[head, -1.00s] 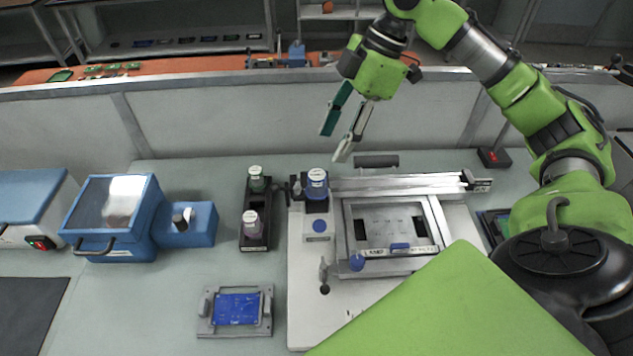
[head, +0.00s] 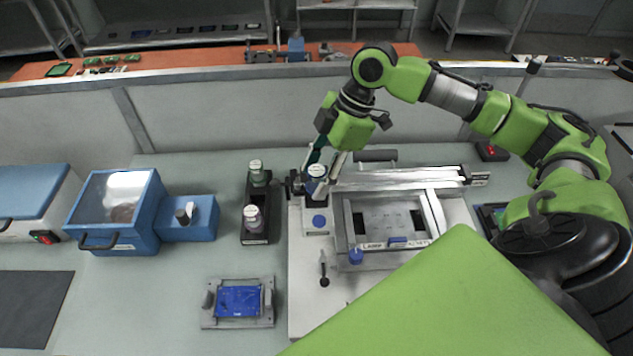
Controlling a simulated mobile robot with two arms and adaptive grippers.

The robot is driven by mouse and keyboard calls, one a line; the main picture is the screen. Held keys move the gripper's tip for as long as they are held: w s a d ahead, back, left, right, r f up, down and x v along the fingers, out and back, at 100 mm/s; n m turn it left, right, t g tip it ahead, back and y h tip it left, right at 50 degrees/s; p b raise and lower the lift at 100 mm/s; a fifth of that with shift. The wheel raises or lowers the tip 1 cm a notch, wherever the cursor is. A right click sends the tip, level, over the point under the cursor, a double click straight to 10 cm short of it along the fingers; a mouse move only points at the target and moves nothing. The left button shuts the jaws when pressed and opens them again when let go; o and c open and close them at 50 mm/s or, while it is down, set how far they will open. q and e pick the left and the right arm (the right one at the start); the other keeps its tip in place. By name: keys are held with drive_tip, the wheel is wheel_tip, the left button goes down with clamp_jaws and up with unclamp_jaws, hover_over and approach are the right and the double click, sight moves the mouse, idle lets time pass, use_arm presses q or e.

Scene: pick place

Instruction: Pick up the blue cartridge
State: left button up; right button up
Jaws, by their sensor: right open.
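The blue cartridge (head: 317,187) stands upright with a white-and-blue top at the left end of the white machine base. My right gripper (head: 322,176) has come down over it from above, with its fingers on either side of the cartridge's top. The fingers are open; whether either one touches the cartridge I cannot tell. The far finger is partly hidden behind the cartridge. My left gripper is not in view.
A black holder (head: 256,238) with a green and a purple cartridge stands just left. The fixture frame (head: 350,235) and a metal rail (head: 400,180) lie to the right. A blue board in a grey holder (head: 209,319) sits in front. A blue box (head: 113,228) stands farther left.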

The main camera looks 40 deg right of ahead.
clamp_jaws()
drive_tip(key=shift+r, duration=0.1)
